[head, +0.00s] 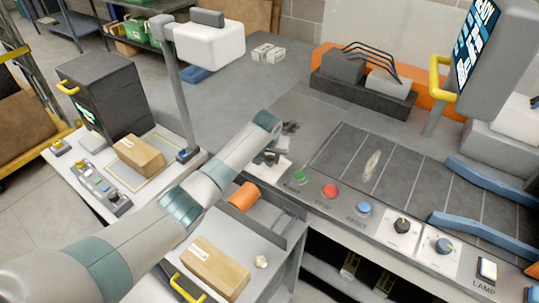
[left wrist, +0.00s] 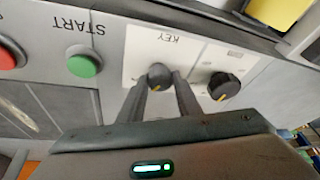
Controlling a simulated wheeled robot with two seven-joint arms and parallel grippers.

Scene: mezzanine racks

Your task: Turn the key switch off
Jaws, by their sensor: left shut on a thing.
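The key switch (left wrist: 158,76) is a small dark round knob with a yellow mark, on a white plate (left wrist: 140,50) lettered KEY, upside down in the left wrist view. Its mark points toward the bottom of that picture. My left gripper (left wrist: 159,82) is shut on the knob, with one finger on each side of it. In the head view, my left gripper (head: 271,157) is at the panel, left of the green START button (head: 300,177). My right gripper is not in view.
Another black knob (left wrist: 224,86) sits close beside the key switch. The red STOP button (head: 330,191), blue RESET button (head: 363,208) and further dials (head: 403,226) line the panel edge. An orange cylinder (head: 243,196) and a cardboard box (head: 215,267) are near my forearm.

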